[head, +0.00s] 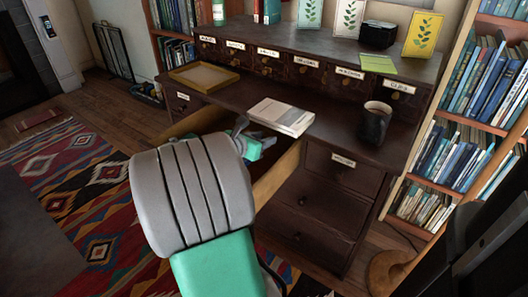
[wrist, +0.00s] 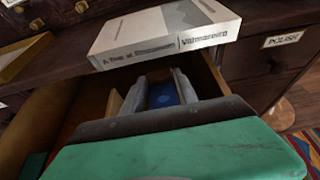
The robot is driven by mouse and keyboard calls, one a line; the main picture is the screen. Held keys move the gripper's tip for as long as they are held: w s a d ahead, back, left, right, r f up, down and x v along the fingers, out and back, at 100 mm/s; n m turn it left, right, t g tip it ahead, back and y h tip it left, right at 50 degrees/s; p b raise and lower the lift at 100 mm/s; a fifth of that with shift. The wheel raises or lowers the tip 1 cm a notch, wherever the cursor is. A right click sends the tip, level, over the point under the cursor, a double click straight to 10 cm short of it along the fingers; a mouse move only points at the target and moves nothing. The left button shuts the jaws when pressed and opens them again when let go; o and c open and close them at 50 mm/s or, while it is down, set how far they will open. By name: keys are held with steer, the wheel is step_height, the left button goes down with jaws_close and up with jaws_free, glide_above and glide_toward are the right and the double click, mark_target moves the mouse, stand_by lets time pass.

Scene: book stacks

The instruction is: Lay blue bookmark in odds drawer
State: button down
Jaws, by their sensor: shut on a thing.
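The blue bookmark (wrist: 163,94) shows as a blue piece between the fingers of my gripper (wrist: 162,90) in the wrist view. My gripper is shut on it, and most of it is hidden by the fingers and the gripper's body. An open drawer (head: 277,177) with pale wood sides is pulled out from the dark desk. My gripper (head: 243,130) is over or inside the drawer's opening; its height there is hard to tell. My arm hides much of the drawer in the head view, and its label is not visible.
A thick white book (head: 282,116) lies on the desk edge just behind the drawer. A dark mug (head: 375,124) stands to its right, a wooden tray (head: 204,77) to its left. Upright cards, including a yellow one (head: 422,35), stand on the upper shelf. A bookcase (head: 455,115) borders the right.

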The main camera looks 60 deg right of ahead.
step_height(320, 180, down, 4)
steer(key=shift+s+d+r+b, duration=0.1)
steer(key=shift+r+b, duration=0.15)
steer(key=shift+b, duration=0.45)
steer(key=shift+r, duration=0.1)
steer(key=shift+f+p, duration=0.4)
steer(key=shift+f, duration=0.25)
steer(key=c, duration=0.9)
jaws_free()
steer(key=shift+f, duration=0.1)
steer(key=shift+c, duration=0.2)
steer(key=shift+r+b, duration=0.3)
steer(key=p+v, duration=0.1)
steer(key=v, duration=0.2)
steer(key=p+v, duration=0.2)
steer(key=v, duration=0.2)
steer(key=p+v, duration=0.1)
steer(key=v, duration=0.3)
steer(key=shift+r, duration=0.5)
steer(key=shift+a+p, duration=0.3)
steer(key=shift+a, duration=0.2)
